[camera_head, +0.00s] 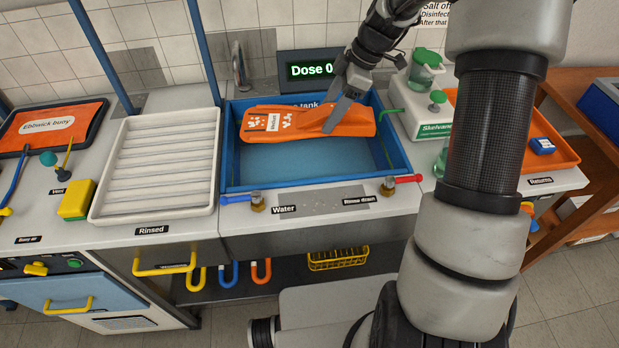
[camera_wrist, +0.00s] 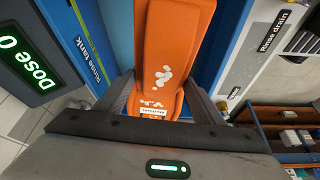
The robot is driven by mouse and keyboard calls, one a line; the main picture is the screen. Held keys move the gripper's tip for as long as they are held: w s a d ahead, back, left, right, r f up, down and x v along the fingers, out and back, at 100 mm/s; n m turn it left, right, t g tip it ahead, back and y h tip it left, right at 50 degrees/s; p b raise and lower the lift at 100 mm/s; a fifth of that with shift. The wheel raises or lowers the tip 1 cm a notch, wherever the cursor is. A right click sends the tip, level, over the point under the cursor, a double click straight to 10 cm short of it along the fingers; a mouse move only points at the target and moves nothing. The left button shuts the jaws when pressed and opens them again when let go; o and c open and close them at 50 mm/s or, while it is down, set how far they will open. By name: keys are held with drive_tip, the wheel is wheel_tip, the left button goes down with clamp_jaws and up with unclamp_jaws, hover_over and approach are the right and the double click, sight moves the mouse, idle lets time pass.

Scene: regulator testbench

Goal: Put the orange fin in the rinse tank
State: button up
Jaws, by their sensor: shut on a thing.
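The orange fin (camera_head: 300,123) lies lengthwise across the blue rinse tank (camera_head: 401,163) in the head view, near the tank's back side. It has white markings and a small label. My gripper (camera_head: 338,112) reaches down from the back right and is shut on the fin. In the wrist view the fin (camera_wrist: 175,45) runs away from between the two dark fingers of my gripper (camera_wrist: 155,100). The tank's blue wall (camera_wrist: 213,40) shows beside it. I cannot tell whether the fin touches the tank floor or hangs above it.
A white ribbed tray (camera_head: 160,165) stands left of the tank. A dose display (camera_head: 312,70) and tap (camera_head: 240,65) are behind it. A white device with green bottles (camera_head: 420,110) stands right. Blue (camera_head: 236,199) and red (camera_head: 408,179) valve handles sit along the front.

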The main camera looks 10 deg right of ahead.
drive_tip(key=shift+w+r+n+g, duration=0.3)
drive_tip(key=shift+w+n, duration=0.15)
drive_tip(key=shift+n, duration=0.25)
wheel_tip(320, 180, down, 24)
drive_tip(key=b, duration=0.6)
drive_tip(key=shift+r+b, duration=0.15)
drive_tip(key=shift+b, duration=0.15)
drive_tip(key=o, duration=0.9)
drive_tip(key=shift+f, duration=0.2)
drive_tip(key=o, duration=0.4)
drive_tip(key=shift+r, duration=0.15)
